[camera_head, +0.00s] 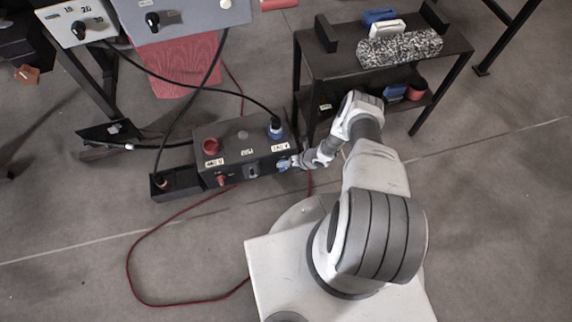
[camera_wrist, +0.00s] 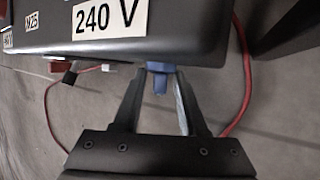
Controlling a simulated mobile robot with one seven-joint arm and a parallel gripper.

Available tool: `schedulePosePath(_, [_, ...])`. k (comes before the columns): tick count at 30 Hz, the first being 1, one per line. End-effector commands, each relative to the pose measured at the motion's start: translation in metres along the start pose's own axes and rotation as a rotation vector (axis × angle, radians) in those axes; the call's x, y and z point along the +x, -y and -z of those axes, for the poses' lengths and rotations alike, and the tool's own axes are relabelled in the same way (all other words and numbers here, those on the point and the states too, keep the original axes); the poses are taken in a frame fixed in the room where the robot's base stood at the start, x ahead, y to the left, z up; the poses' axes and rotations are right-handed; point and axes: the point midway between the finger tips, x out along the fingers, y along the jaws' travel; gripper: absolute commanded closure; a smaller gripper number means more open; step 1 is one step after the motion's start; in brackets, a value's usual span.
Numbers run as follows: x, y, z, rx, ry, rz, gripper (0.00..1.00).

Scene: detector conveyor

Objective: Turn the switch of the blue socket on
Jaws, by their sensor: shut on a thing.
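The socket box (camera_head: 246,150) stands on the floor left of my arm. The blue socket (camera_head: 276,129) is on its top at the right end, with a black cable plugged in. The blue switch (camera_head: 283,165) is on the front face below it. In the wrist view the blue switch (camera_wrist: 160,80) sits under the "240 V" label (camera_wrist: 110,15). My gripper (camera_head: 294,162) is at that front face. In the wrist view my gripper (camera_wrist: 161,88) has a finger on each side of the switch and is shut on it. The finger contact is partly hidden.
A red socket (camera_head: 210,146) and red switch (camera_head: 221,180) are on the box's left end. A black shelf table (camera_head: 330,65) stands close right of the box. A red cable (camera_head: 130,262) loops over the floor. Grey control panels (camera_head: 195,15) are at the upper left.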

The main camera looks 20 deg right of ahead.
Motion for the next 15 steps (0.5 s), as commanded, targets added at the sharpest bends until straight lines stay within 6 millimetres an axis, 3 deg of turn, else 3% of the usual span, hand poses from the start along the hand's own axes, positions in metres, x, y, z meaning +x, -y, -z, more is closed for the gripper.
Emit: schedulePosePath(15, [0.0004, 0.0035, -0.0010, 0.049, 0.003, -0.117, 1.00])
